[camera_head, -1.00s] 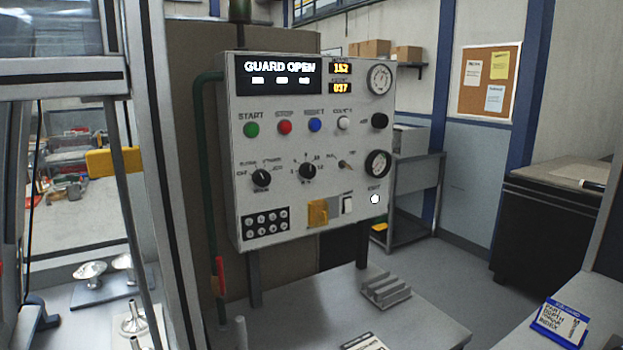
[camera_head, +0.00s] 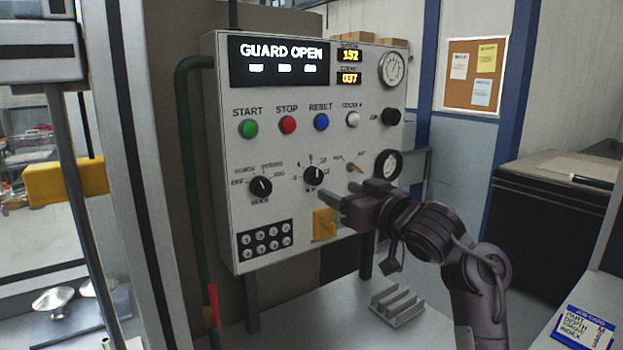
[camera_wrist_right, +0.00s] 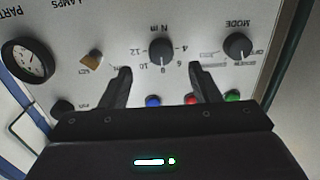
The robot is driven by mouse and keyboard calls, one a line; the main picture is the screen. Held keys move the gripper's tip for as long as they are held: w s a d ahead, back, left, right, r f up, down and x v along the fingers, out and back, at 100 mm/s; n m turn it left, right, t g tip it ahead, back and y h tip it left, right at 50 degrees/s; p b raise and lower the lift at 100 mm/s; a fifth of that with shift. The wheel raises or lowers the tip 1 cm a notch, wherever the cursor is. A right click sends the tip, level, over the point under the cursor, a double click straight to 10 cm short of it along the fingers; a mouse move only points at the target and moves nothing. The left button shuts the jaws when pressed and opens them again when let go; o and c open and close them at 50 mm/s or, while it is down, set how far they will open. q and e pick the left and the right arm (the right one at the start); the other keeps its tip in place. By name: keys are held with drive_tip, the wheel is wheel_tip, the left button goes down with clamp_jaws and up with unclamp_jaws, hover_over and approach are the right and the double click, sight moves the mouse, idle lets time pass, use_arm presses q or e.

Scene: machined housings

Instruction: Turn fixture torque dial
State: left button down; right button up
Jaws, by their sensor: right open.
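The torque dial is a black round knob (camera_head: 314,176) with a white pointer mark, in the middle of the white control panel (camera_head: 225,180). In the right wrist view, which is upside down, the dial (camera_wrist_right: 161,50) has "N m" and numbers from 4 to 12 around it. My right gripper (camera_head: 333,198) is open in front of the panel, at the dial's lower right in the head view. In the right wrist view its open fingers (camera_wrist_right: 160,70) stand on either side of the dial's column, with no visible contact. My left gripper is not in view.
The black MODE knob (camera_head: 260,187) is left of the dial, a small key switch (camera_head: 355,167) right. A yellow switch cover (camera_head: 324,224) is below. Green, red, blue and white buttons are above. The display (camera_head: 280,61) reads GUARD OPEN. A grey slotted block (camera_head: 398,305) lies on the table below.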

sight(317, 179)
drive_tip(key=x, duration=0.2)
drive_tip(key=p+x, duration=0.1)
drive_tip(key=x, duration=0.1)
drive_tip(key=p+x, duration=0.1)
drive_tip(key=x, duration=0.1)
drive_tip(key=shift+w+a+r, duration=0.2)
drive_tip(key=shift+a+r, duration=0.05)
drive_tip(key=shift+r, duration=0.05)
drive_tip(key=shift+w+a, duration=0.15)
drive_tip(key=shift+w, duration=0.05)
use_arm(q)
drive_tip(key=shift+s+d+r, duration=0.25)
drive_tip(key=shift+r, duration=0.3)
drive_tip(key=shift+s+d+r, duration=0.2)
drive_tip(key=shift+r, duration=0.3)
use_arm(e)
drive_tip(key=shift+w, duration=0.1)
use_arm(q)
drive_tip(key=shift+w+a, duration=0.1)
use_arm(e)
drive_tip(key=shift+c, duration=0.2)
drive_tip(key=shift+f, duration=0.1)
drive_tip(key=c, duration=0.9)
drive_tip(key=shift+c, duration=0.2)
